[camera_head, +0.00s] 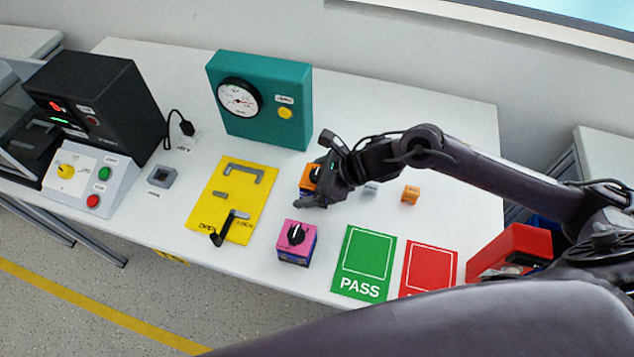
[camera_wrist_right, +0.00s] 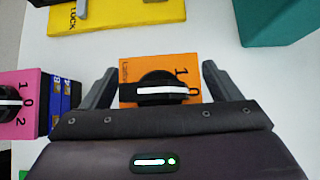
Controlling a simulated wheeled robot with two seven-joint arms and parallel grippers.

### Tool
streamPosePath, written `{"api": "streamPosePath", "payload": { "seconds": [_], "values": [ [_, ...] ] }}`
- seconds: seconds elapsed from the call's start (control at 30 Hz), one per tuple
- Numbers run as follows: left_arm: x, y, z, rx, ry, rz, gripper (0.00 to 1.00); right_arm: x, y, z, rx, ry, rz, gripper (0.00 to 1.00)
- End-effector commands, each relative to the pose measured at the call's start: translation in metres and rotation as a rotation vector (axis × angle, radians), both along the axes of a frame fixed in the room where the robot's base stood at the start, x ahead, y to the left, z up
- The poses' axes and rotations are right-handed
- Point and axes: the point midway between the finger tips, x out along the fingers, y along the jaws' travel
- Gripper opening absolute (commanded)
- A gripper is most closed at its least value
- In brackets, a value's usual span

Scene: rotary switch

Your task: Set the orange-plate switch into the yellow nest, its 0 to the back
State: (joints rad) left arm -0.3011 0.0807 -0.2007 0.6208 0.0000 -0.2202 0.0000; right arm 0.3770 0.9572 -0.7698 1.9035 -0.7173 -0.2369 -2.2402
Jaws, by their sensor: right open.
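The orange-plate switch (camera_head: 306,172) stands on the table right of the yellow nest, partly hidden by my right gripper (camera_head: 314,184). In the right wrist view the orange plate (camera_wrist_right: 190,62) has a black knob with a white line, lying sideways; the digits 1 and 0 are near its right edge. My right gripper (camera_wrist_right: 158,75) is open, with one finger on each side of the switch. The yellow nest (camera_head: 206,203) has a grey bracket at the back, a small grey block and a black lever between the OPEN and LOCK marks. My left gripper is out of view.
A pink-plate switch (camera_head: 296,234) stands nearer the front, and also shows in the wrist view (camera_wrist_right: 20,105). Green PASS (camera_head: 352,277) and red (camera_head: 431,267) mats lie front right. A teal gauge box (camera_head: 290,80) stands behind. A small orange block (camera_head: 410,194) lies right.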

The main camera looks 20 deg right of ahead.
Motion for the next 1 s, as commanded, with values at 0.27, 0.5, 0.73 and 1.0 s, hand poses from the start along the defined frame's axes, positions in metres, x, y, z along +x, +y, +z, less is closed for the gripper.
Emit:
{"api": "streamPosePath", "payload": {
  "seconds": [0.27,0.5,0.73,1.0],
  "values": [
    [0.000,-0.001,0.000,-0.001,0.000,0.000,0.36,0.000,-0.001,0.000,0.000,-0.001,-0.001,0.61],
    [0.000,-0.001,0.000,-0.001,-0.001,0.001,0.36,0.000,-0.001,0.000,0.000,0.000,-0.001,0.30],
    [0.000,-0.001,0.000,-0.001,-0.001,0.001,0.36,0.000,-0.001,0.002,0.000,-0.002,-0.001,0.30],
    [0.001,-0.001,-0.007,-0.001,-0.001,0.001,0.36,0.002,-0.001,0.040,0.000,-0.009,0.000,0.30]
  ]
}}
